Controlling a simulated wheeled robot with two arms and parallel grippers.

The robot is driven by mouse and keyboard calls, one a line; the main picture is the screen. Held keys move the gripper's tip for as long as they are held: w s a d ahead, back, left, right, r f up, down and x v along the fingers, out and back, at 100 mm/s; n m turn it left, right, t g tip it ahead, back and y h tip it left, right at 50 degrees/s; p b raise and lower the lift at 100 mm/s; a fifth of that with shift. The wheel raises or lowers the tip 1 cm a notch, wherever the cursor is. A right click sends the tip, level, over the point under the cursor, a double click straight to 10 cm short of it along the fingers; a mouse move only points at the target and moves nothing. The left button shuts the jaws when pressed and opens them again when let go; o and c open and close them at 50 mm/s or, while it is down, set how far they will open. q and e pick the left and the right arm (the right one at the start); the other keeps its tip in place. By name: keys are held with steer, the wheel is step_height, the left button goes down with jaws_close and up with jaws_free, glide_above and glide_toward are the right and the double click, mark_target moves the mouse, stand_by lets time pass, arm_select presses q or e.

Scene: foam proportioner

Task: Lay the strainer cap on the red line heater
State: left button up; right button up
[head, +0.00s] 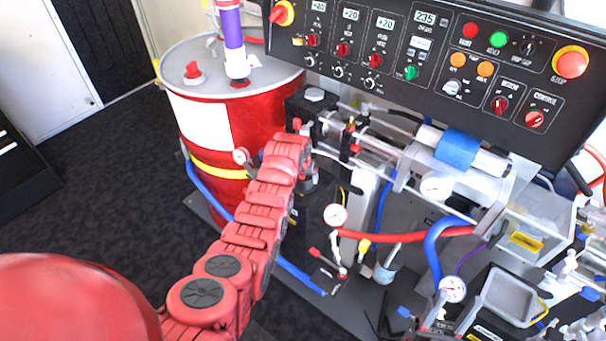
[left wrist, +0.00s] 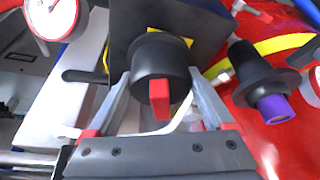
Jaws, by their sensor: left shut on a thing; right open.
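My left gripper (left wrist: 160,92) is shut on a black round cap (left wrist: 158,62) with a red tab, apparently the strainer cap, in the left wrist view. A silver finger lies on each side of it. In the head view my red arm reaches to the machine beside the drum and hides most of this gripper and the cap. A black block (left wrist: 125,30) with a yellow label lies behind the cap; I cannot tell whether they touch. I cannot tell for sure which part is the red line heater. My right gripper (head: 437,322) shows partly at the bottom edge, open.
A red drum (head: 255,122) with a yellow band stands left of the machine. The control panel (head: 450,50) overhangs the back. Gauges (head: 335,215), a red hose (head: 400,237) and a blue hose (head: 432,250) crowd the front. The dark floor (head: 100,190) at left is clear.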

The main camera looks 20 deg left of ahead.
arm_select(q)
steer(key=shift+w+a+f, duration=0.1)
steer(key=shift+w+a, duration=0.05)
steer(key=shift+w, duration=0.2)
steer(key=shift+f, duration=0.2)
steer(key=o, duration=1.3)
steer(key=shift+c, duration=0.2)
steer(key=shift+r, duration=0.15)
steer(key=shift+s+r, duration=0.2)
steer(key=shift+r, duration=0.4)
steer(key=b+v, duration=0.1)
steer(key=v, duration=1)
steer(key=shift+s+f, duration=0.1)
steer(key=shift+f, duration=0.05)
